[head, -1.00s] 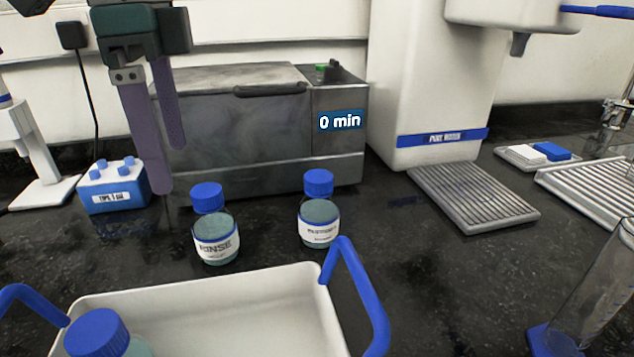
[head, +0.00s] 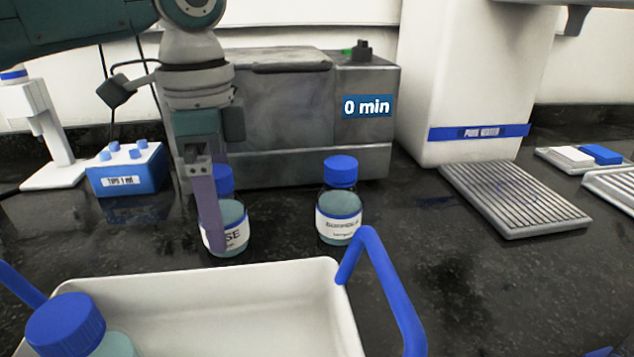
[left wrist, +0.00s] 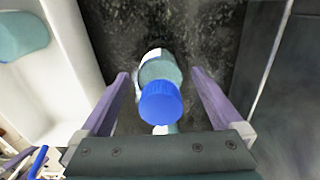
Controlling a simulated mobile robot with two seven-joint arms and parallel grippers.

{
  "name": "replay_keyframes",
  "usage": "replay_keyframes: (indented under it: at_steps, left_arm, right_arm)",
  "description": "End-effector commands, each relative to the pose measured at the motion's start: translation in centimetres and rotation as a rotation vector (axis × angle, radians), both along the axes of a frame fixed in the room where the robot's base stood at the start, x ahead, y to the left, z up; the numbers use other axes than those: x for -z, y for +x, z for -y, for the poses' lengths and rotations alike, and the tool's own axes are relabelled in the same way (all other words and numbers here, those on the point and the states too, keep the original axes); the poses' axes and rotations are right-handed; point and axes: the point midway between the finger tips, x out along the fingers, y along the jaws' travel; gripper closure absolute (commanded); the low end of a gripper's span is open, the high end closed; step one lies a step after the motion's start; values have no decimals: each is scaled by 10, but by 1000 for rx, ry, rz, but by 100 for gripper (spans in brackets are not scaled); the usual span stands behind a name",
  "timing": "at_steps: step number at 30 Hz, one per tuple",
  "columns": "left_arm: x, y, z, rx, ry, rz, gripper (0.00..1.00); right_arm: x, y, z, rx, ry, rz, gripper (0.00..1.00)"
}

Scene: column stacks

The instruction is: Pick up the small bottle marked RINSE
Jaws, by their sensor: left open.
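The small RINSE bottle (head: 234,226) has a blue cap and a white label and stands upright on the dark bench behind the white tray. In the head view a finger of my left gripper (head: 212,208) covers its left part. In the left wrist view the bottle's blue cap (left wrist: 160,102) lies between the two purple fingers of my left gripper (left wrist: 160,95), with a gap on each side. The gripper is open and points down around the bottle, not closed on it. My right gripper is not in view.
A similar blue-capped bottle (head: 340,205) stands to the right. The white tray (head: 250,272) with blue handles is in front, holding a larger blue-capped bottle (head: 75,325). A metal bath (head: 300,110) is behind, a blue tip box (head: 128,168) to the left.

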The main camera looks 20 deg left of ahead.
Motion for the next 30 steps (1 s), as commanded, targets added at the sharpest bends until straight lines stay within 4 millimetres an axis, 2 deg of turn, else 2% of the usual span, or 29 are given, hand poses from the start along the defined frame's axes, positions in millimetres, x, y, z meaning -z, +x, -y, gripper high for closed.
replay_keyframes:
  at_steps: [7, 30]
  left_arm:
    - [1, 0, 0, 1, 0, 0, 2]
    - [1, 0, 0, 1, 0, 0, 89]
  right_arm:
    - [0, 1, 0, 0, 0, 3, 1]
    - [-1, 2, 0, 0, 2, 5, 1]
